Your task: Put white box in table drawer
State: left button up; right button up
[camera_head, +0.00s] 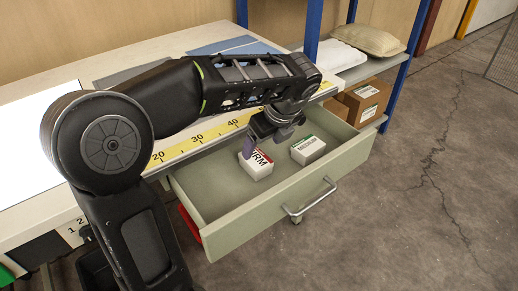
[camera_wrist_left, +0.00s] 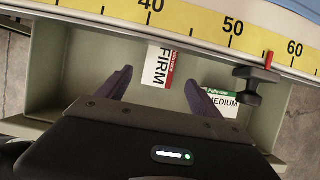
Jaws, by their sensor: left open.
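The table drawer (camera_head: 234,213) is pulled open, pale green, with a metal handle on its front. A white box with a red stripe and the word FIRM (camera_head: 258,168) lies inside it, and it also shows in the left wrist view (camera_wrist_left: 157,67). A second white box with a green stripe, marked MEDIUM (camera_head: 308,150), lies to its right in the drawer (camera_wrist_left: 222,101). My left gripper (camera_head: 260,146) is over the drawer at the FIRM box. In the left wrist view its fingers (camera_wrist_left: 157,88) are apart, with the FIRM box between and beyond them. My right gripper is not in view.
The white table (camera_head: 35,218) with a yellow ruler strip (camera_head: 195,140) runs along the drawer's back. Blue posts (camera_head: 312,28) rise behind. Cardboard boxes (camera_head: 365,97) and pillows (camera_head: 368,39) sit on shelves at the back right. The floor at right is clear.

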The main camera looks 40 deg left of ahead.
pick_arm(q)
jog(key=v, duration=0.4)
jog(key=shift+d+r+p, duration=0.1)
jog(key=shift+r+p, duration=0.05)
jog(key=shift+p, duration=0.15)
dwell(1.2)
